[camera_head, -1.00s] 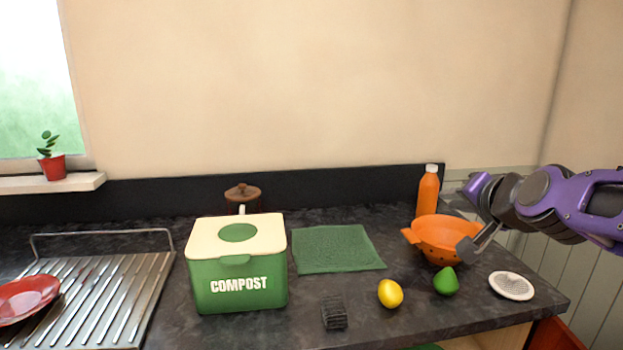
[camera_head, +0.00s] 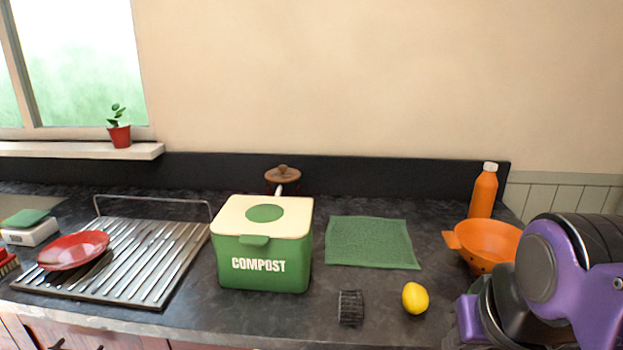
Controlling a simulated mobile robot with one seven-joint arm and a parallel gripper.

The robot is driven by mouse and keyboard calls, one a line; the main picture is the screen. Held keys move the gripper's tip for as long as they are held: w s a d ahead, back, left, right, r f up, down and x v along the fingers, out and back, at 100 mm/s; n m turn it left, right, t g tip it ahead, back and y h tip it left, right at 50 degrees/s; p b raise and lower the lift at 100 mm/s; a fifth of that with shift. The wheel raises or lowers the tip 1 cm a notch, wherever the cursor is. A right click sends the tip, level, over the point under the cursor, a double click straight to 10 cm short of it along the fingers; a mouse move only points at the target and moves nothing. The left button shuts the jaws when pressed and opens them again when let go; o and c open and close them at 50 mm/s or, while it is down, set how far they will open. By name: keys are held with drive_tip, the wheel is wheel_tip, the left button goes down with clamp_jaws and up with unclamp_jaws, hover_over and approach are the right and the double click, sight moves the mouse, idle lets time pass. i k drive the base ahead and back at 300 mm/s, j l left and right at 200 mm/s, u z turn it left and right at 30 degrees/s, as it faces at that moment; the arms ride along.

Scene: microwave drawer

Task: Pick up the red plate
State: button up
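The red plate (camera_head: 73,250) lies on the left part of the metal drying rack (camera_head: 150,285), at the left of the counter. It looks slightly tilted, with a dark shadow under its right side. My purple and black arm is at the lower right of the view, far from the plate. The end of my arm runs down to the bottom edge, and my gripper's fingers do not show.
A green and cream compost bin (camera_head: 262,262) stands right of the rack. A green cloth (camera_head: 372,243), a black brush-like block (camera_head: 351,307), a lemon (camera_head: 415,298), an orange colander (camera_head: 487,243) and an orange bottle (camera_head: 484,192) are farther right.

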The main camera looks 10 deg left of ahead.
sight(72, 250)
drive_tip(key=k+j, duration=0.35)
drive_tip(key=u, duration=0.4)
drive_tip(key=j+u, duration=0.15)
drive_tip(key=u, duration=0.25)
drive_tip(key=j+u, duration=0.1)
drive_tip(key=u, duration=0.25)
drive_tip(key=j+u, duration=0.1)
drive_tip(key=u, duration=0.3)
drive_tip(key=z, duration=0.8)
drive_tip(key=i+j+z, duration=0.1)
drive_tip(key=j+z, duration=0.3)
drive_tip(key=i+j+z, duration=0.1)
drive_tip(key=j+z, duration=0.6)
drive_tip(key=j, duration=0.4)
drive_tip(key=i, duration=0.05)
